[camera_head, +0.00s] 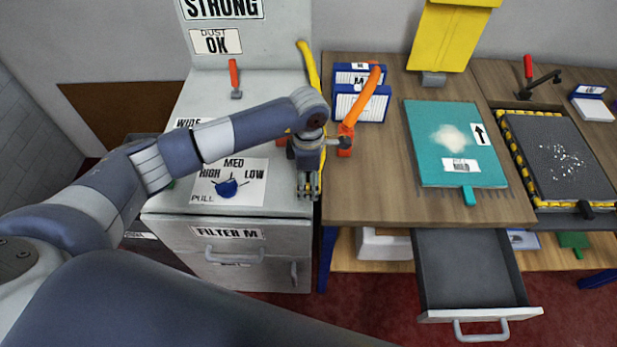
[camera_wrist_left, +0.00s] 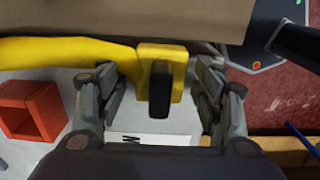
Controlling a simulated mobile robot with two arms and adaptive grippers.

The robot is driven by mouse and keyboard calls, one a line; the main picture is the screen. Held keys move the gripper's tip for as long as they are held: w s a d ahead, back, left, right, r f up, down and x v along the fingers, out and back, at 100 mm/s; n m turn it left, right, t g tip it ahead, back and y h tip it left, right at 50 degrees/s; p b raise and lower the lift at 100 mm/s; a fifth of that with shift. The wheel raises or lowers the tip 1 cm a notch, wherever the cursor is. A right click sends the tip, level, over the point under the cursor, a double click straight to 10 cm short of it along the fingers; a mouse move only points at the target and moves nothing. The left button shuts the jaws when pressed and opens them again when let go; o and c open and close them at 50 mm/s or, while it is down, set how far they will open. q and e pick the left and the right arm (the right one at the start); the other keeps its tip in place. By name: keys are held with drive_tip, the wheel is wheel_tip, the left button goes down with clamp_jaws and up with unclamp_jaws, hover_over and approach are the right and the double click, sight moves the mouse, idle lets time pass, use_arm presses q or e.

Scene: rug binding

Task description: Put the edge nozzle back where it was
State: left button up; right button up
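A long yellow nozzle-like piece (camera_head: 309,69) lies along the right side of the grey cabinet top, partly hidden behind my left arm. An orange nozzle-like piece (camera_head: 366,96) leans by blue-and-white boxes on the wooden table. I cannot tell from labels which is the edge nozzle. My left gripper (camera_head: 308,191) points down at the cabinet's front right. In the left wrist view its fingers (camera_wrist_left: 162,92) are open on either side of a yellow block (camera_wrist_left: 147,64) with a black bar, with gaps beside it. My right gripper is out of view.
An orange square socket (camera_wrist_left: 32,109) is left of the fingers. The cabinet top (camera_head: 265,105) carries a blue dial (camera_head: 228,188) and a red-handled lever (camera_head: 234,75). A teal board (camera_head: 440,125) lies on the table. An empty drawer (camera_head: 468,268) stands open below.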

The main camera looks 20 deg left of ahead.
use_arm(q)
drive_tip(key=shift+r+p, duration=0.25)
drive_tip(key=shift+p, duration=0.05)
drive_tip(key=shift+r+b, duration=0.35)
drive_tip(key=shift+b, duration=0.05)
wheel_tip(320, 180, up, 10)
drive_tip(key=b, duration=0.3)
drive_tip(key=shift+f, duration=0.1)
drive_tip(key=shift+r, duration=0.7)
